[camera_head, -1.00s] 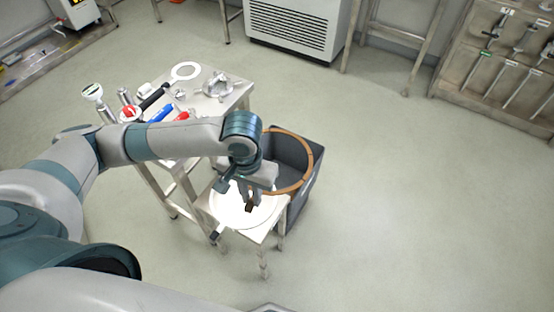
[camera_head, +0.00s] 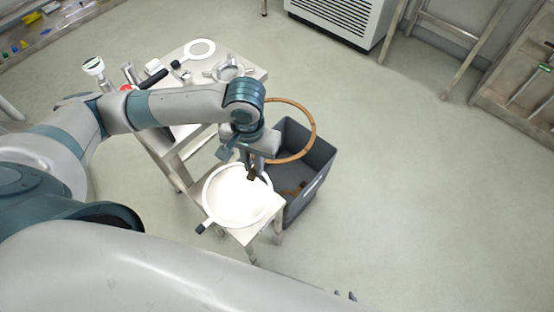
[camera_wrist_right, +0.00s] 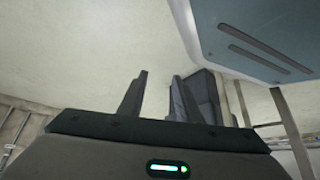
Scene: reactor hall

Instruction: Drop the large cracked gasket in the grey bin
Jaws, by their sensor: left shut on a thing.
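The large cracked gasket (camera_head: 313,128) is a thin orange-brown ring in the head view. My left gripper (camera_head: 253,172) is shut on it, and the gripper and wrist hide the ring's left part. The ring stands out to the right of the wrist and overlaps the back left of the grey bin (camera_head: 318,172) in the picture. The bin is open-topped, on the floor, with some brown pieces (camera_head: 293,190) inside. My right gripper (camera_wrist_right: 158,95) shows in the right wrist view with its two fingers apart and nothing between them.
A small stand beside the bin holds a round white plate (camera_head: 238,196) with a dark-tipped handle, below my left gripper. A metal table (camera_head: 200,72) behind carries a white ring tool and other parts. The floor (camera_head: 420,200) to the right is clear.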

